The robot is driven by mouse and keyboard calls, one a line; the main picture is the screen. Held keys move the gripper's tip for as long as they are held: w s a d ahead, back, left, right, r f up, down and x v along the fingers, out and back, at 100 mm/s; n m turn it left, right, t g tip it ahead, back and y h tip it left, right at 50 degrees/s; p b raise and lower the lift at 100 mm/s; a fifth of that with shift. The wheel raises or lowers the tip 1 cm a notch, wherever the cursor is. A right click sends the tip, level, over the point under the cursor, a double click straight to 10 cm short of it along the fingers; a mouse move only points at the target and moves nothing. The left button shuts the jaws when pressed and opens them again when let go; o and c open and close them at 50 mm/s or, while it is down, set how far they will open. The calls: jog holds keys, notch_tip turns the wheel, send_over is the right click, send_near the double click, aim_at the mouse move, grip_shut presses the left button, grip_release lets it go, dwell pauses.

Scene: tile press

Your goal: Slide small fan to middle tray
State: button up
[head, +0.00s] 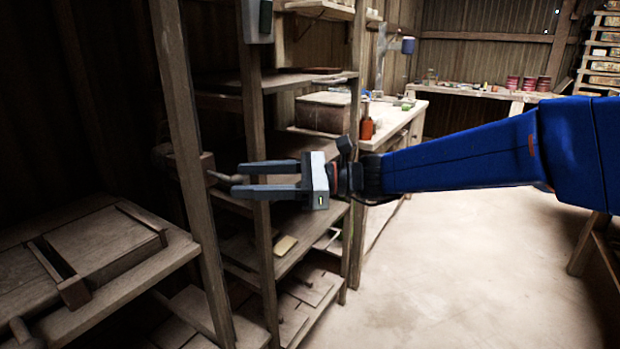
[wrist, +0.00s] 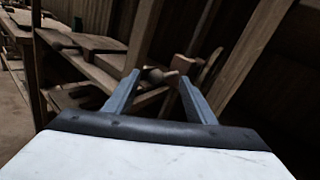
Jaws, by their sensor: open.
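My gripper (head: 236,179) is open, its two fingers pointing left in the head view, in front of the wooden rack. In the wrist view its fingertips (wrist: 159,80) stand apart. A rounded wooden knob or handle (head: 217,177) shows by the fingertips; in the wrist view this knob (wrist: 155,74) appears between them. I cannot tell its depth or whether anything touches. I cannot make out a small fan for certain in either view. A flat wooden tray-like piece (head: 105,247) lies on the left shelf; I cannot tell whether it is the middle tray.
Rack posts (head: 190,150) stand close to my gripper. A lower shelf bears a small tan block (head: 285,244). The floor (head: 460,260) at right is clear.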

jog(key=d, duration=1.4)
jog(key=shift+w+d, duration=0.2)
jog(key=shift+w, duration=0.2)
jog(key=s+d+f+n+t+h, duration=0.2)
jog(key=s+d+f+n+h, duration=0.65)
jog(key=s+f, duration=0.55)
jog(key=s+d+f+n+t+h, duration=0.2)
jog(key=d+f+n+h, duration=0.1)
jog(key=d, duration=0.6)
jog(key=s+d+f+n+t+h, duration=0.2)
jog(key=d+h, duration=0.4)
jog(key=d, duration=0.4)
notch_tip(320, 180, down, 3)
jog(key=shift+s+r+n, duration=0.1)
jog(key=shift+s+n, duration=0.1)
jog(key=shift+n, duration=0.55)
jog(key=shift+h, duration=0.25)
